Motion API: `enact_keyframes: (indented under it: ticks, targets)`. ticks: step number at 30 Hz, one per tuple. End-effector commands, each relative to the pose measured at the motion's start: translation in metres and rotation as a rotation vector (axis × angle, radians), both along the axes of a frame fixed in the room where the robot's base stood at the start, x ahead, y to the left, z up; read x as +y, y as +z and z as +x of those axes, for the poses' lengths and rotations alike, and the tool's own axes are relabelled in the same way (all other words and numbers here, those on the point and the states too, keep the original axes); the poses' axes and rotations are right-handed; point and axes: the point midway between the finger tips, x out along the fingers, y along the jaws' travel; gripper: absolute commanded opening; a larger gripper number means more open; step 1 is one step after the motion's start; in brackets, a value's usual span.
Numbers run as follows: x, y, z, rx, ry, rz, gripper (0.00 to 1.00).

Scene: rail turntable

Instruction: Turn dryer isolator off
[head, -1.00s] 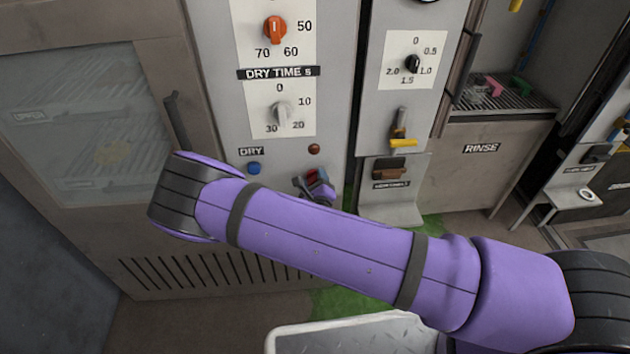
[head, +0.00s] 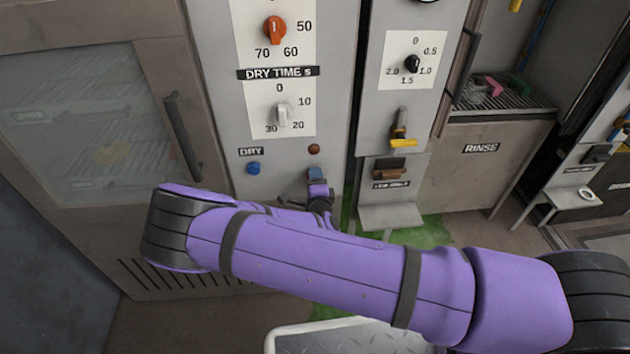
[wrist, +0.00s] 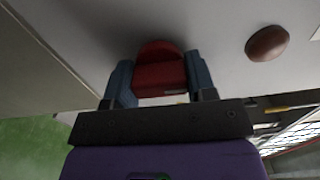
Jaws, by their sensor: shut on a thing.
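The dryer isolator's red knob (wrist: 158,72) shows in the wrist view, on the grey panel. My gripper (wrist: 160,88) has its two blue-grey fingers shut on it, one on each side. In the head view my gripper (head: 318,174) is at the lower right of the dryer panel (head: 225,110), below a small brown-red button (head: 314,149). There the fingers hide the red knob. The knob's marks cannot be read, so I cannot tell its set position.
A blue DRY button (head: 253,168) is left of my gripper. Dials for temperature (head: 275,30) and dry time (head: 283,114) are above. To the right is a panel with a yellow-handled lever (head: 403,142). The dryer door handle (head: 182,135) is at left.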

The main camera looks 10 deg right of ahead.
Motion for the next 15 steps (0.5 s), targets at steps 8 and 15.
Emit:
enact_keyframes:
  ticks: [8,15]
  targets:
    - [0.0012,0.0003,0.0004,0.001,0.002,-0.051,0.27]
    - [0.0012,0.0003,0.0005,0.001,0.003,-0.056,0.27]
